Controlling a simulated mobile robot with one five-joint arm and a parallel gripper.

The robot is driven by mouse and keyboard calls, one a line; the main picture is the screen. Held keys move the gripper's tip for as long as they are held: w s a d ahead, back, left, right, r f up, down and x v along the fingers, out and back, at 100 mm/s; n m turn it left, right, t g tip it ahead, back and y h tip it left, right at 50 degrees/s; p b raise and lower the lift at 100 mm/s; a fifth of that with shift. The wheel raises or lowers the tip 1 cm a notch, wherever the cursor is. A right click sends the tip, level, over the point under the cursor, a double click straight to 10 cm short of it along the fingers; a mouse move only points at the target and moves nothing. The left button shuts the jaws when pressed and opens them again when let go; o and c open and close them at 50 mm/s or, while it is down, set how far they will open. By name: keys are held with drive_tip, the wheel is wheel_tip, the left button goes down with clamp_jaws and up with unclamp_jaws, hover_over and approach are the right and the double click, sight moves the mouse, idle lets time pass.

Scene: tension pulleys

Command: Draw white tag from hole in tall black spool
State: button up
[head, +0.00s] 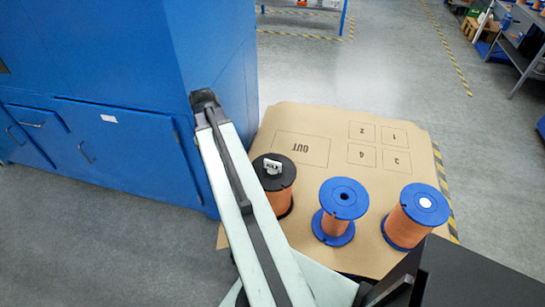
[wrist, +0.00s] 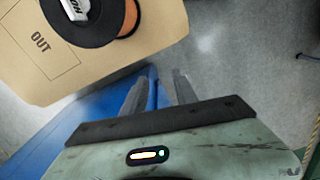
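The tall black spool (head: 284,180) stands on the board at the left of the spool row, wound with copper-coloured wire. The white tag (head: 272,166) with dark lettering sits at its top; how deep it goes into the hole is hidden. In the wrist view the black spool top (wrist: 98,28) and the white tag (wrist: 75,8) are at the upper left, cut by the frame edge. My gripper (wrist: 162,75) is empty, its two fingers apart, away from the spool over the floor and blue cabinet side. In the head view my arm's end (head: 205,100) is beyond and left of the spool.
A blue spool (head: 343,198) with an open hole stands right of the black one. Another blue spool (head: 417,205) has a white disc in its top. The brown board (head: 300,118) has an empty OUT box and numbered boxes. A blue cabinet (head: 110,140) stands left.

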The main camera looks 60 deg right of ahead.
drive_tip(key=b, duration=0.3)
hover_over(272, 163)
drive_tip(key=f, duration=0.4)
drive_tip(key=shift+d+n, duration=0.3)
wheel_tip(272, 163, down, 8)
drive_tip(key=b, duration=0.7)
drive_tip(key=shift+b, duration=0.3)
drive_tip(key=shift+r, duration=0.15)
clamp_jaws()
